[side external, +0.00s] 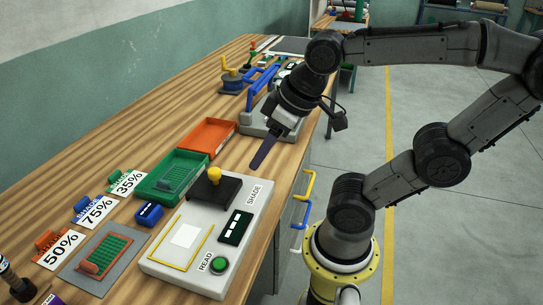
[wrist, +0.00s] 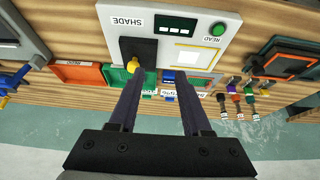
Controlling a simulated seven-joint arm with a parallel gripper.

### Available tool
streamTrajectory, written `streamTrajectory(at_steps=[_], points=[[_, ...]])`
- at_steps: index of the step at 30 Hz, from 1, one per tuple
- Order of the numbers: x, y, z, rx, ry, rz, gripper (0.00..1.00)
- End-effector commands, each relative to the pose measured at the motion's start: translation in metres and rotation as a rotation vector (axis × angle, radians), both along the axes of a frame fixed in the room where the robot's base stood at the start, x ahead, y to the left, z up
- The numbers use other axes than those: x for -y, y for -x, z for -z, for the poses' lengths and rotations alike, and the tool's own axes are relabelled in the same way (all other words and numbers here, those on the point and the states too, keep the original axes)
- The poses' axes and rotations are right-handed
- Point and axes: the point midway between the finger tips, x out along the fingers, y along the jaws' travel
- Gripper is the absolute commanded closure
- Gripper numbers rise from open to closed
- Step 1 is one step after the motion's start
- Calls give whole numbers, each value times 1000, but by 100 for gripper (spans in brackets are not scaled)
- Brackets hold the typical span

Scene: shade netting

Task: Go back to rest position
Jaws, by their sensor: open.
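My gripper (side external: 262,154) hangs above the table, just beyond the far end of the white SHADE meter. In the wrist view my gripper (wrist: 159,78) has its two dark fingers spread apart with nothing between them. The white meter (side external: 190,271) has a black block with a yellow knob (side external: 214,174), a dark display (side external: 235,228) and a green READ button (side external: 220,264). In the wrist view the yellow knob (wrist: 136,63) appears beside one fingertip; I cannot tell the height gap, but the fingers are not closed on it.
A green tray (side external: 185,157) holds a green piece; an orange tray (side external: 208,136) looks empty. Shade cards (side external: 96,211) with coloured clips line the left. Blue-handled equipment (side external: 262,82) stands farther back. Open floor (side external: 440,245) lies right.

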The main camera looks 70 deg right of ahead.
Motion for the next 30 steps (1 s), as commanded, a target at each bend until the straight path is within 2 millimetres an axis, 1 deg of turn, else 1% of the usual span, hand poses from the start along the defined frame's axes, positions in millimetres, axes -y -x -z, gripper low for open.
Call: streamTrajectory(at_steps=[1, 2, 6, 30], points=[[-1, 8, 4, 15, -1, 0, 52], [-1, 11, 7, 20, -2, -1, 52], [-1, 17, 11, 28, -3, -1, 52], [-1, 17, 11, 26, -3, -1, 52]])
